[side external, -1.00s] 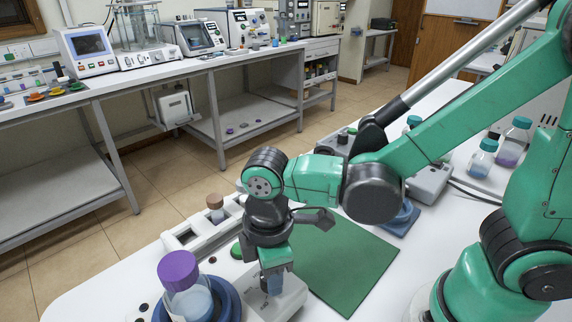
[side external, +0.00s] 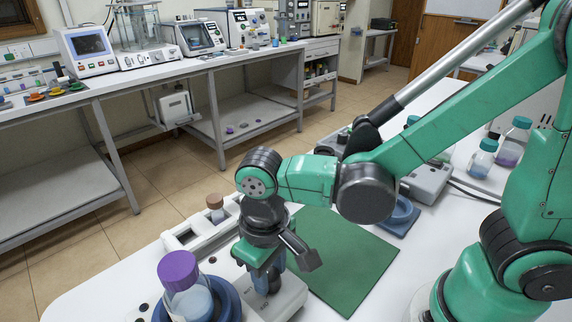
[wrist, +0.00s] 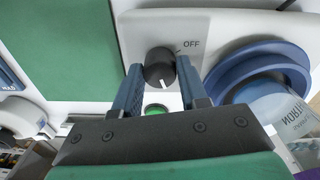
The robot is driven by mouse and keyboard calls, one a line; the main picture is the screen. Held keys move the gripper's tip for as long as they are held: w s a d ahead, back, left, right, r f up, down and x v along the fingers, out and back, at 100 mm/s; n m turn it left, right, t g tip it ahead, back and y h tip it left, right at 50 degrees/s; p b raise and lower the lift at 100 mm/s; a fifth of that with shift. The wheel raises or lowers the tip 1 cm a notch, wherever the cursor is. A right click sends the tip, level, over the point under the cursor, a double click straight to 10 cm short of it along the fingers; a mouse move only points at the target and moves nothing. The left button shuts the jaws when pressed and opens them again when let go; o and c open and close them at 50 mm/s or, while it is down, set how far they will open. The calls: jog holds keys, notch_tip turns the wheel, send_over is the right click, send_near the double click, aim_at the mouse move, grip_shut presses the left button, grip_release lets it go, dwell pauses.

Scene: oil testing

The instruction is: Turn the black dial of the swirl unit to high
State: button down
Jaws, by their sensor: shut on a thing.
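The swirl unit (side external: 289,297) is a white box at the bottom of the side view, with a round blue holder (side external: 231,306) on it. In the wrist view its white top (wrist: 222,27) carries the black dial (wrist: 158,66), a green button (wrist: 155,109) and the blue holder (wrist: 262,62). The dial's white pointer line faces the bottom of the picture, away from the "OFF" mark (wrist: 190,43) at upper right. My gripper (wrist: 160,72) is shut on the dial, one finger on each side. In the side view my gripper (side external: 268,284) points down at the unit; the dial cannot be clearly made out there.
A purple-capped bottle (side external: 180,274) stands in the blue holder, close to my gripper. A white rack (side external: 203,234) with a brown-capped vial (side external: 215,206) is behind. A green mat (side external: 345,262) lies clear to the right. Blue-capped bottles (side external: 483,157) stand farther right.

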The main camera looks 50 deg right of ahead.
jog(key=shift+m, duration=1.9)
jog(key=shift+c, duration=2.4)
grip_release()
jog(key=shift+a+r, duration=0.1)
jog(key=shift+r, duration=2.7)
